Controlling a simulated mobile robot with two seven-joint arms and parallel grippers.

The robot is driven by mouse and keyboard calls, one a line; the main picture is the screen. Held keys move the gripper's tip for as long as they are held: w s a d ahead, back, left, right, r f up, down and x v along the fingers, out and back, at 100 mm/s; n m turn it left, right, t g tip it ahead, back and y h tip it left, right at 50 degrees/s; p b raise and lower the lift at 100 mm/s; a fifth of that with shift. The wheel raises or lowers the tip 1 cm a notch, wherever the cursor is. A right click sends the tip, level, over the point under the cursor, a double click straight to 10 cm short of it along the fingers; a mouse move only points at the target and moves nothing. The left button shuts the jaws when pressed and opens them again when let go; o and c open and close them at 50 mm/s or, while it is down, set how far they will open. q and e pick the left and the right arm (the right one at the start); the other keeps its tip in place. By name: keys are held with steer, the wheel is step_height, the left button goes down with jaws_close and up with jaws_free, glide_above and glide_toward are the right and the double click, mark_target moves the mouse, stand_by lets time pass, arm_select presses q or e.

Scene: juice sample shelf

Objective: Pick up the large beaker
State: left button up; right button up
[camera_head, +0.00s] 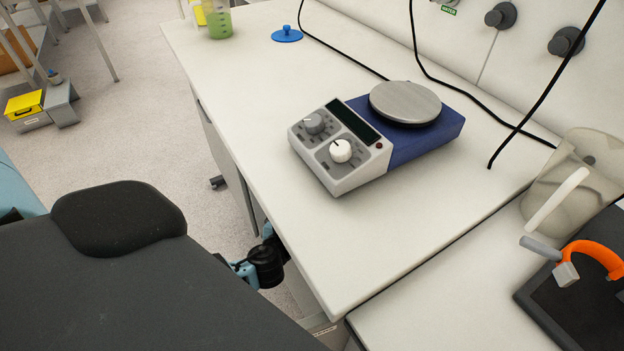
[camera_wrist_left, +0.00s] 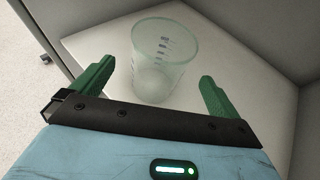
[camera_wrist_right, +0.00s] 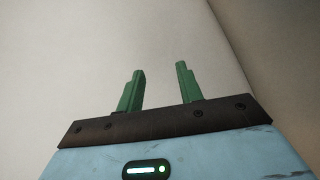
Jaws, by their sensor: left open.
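A large clear beaker (camera_wrist_left: 165,62) with dark blue markings stands upright on a white shelf in the left wrist view. My left gripper (camera_wrist_left: 155,90) is open, its two green fingers apart, with the beaker ahead of and between them. I cannot tell how far the fingertips are from the glass. My right gripper (camera_wrist_right: 158,75) is open and empty, facing a plain pale surface. Neither gripper's fingers show in the head view. A smaller beaker with green liquid (camera_head: 219,22) stands at the far left of the bench in the head view.
The shelf (camera_wrist_left: 95,42) has pale walls at the back and right. On the bench are a blue and white hotplate (camera_head: 380,135), a blue lid-like piece (camera_head: 287,34) and black cables. A translucent jug (camera_head: 585,195) and an orange-handled item (camera_head: 598,255) are at the right.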

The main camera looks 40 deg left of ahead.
arm_select(q)
steer(key=shift+b+x, duration=0.65)
steer(key=shift+x, duration=2.95)
steer(key=shift+r, duration=0.1)
steer(key=shift+c, duration=0.9)
steer(key=c, duration=0.8)
steer(key=shift+c, duration=0.2)
steer(key=shift+r, duration=0.1)
